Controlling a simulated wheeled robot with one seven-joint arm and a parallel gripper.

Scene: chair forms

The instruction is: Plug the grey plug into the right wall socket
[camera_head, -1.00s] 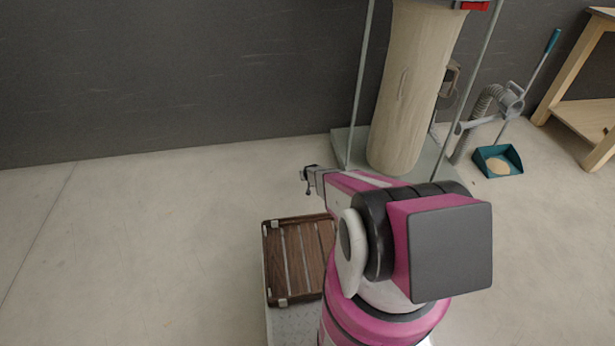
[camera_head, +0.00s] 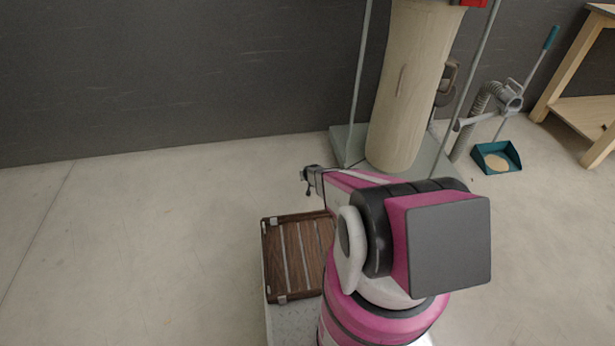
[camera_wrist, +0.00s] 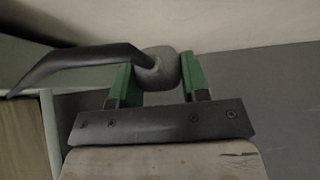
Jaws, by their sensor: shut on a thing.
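The grey plug (camera_wrist: 161,66) is between the green fingers of my gripper (camera_wrist: 160,80) in the wrist view. The gripper is shut on it. A dark cable (camera_wrist: 80,66) runs from the plug to the left. In the head view my gripper (camera_head: 306,174) is small, held out to the left of my arm, and the plug there is too small to make out clearly. No wall socket can be made out in either view.
A tall beige dust bag (camera_head: 405,85) on a grey base (camera_head: 345,143) stands by the dark wall (camera_head: 180,75). A teal dustpan (camera_head: 497,158) and a wooden table (camera_head: 578,107) are at right. A slatted wooden crate (camera_head: 282,255) is beside my arm. The floor at left is clear.

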